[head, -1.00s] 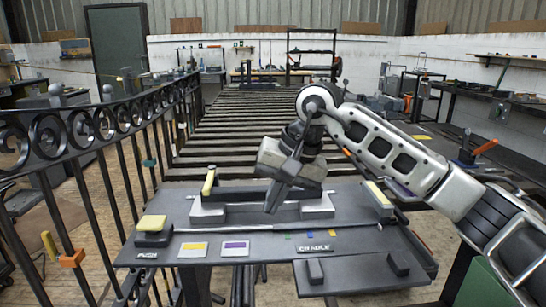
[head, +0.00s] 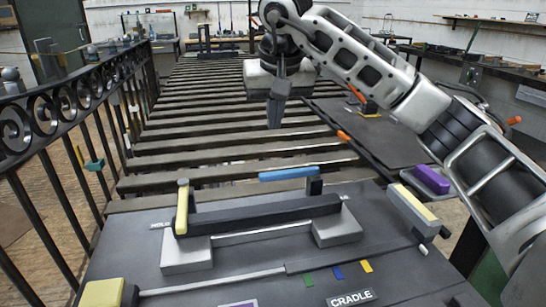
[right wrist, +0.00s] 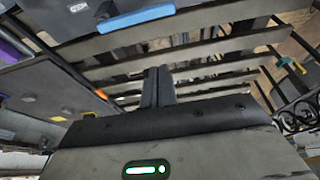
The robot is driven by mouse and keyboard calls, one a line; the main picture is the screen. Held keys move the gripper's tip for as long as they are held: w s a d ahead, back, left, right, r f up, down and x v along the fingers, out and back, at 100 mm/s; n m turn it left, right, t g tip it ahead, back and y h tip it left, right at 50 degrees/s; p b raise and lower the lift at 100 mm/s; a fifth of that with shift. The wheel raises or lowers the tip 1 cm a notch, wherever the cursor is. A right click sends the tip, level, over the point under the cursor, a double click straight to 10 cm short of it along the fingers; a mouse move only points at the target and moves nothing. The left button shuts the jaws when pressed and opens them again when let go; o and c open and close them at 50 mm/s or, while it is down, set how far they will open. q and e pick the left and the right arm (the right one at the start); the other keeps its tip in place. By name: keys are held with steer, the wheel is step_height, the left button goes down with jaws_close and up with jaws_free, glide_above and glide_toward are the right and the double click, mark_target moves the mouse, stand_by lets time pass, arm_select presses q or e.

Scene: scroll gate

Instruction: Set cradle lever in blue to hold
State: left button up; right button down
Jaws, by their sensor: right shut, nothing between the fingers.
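The cradle is a dark bar (head: 262,213) on two grey blocks, on a dark panel marked CRADLE (head: 352,298). A blue lever (head: 290,173) lies roughly level by a dark post at the bar's right end. It also shows at the top of the right wrist view (right wrist: 137,18). My right gripper (head: 275,122) is shut and empty, pointing down over the slats beyond the cradle, apart from the blue lever. My left gripper is not in view.
Green, blue and yellow chips (head: 337,272) lie in front of the cradle. A yellow-topped block (head: 414,208) and a purple-topped block (head: 432,180) stand at the right. A black scrolled railing (head: 75,95) runs along the left. Slats (head: 200,130) stretch away behind the panel.

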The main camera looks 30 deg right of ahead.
mark_target(290, 174)
steer(key=f, duration=0.9)
steer(key=shift+w+f, duration=0.2)
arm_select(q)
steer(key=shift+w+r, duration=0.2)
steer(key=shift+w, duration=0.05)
arm_select(e)
steer(key=shift+s+a, duration=0.1)
steer(key=shift+s, duration=0.4)
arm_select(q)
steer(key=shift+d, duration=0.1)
arm_select(e)
steer(key=shift+a, duration=0.1)
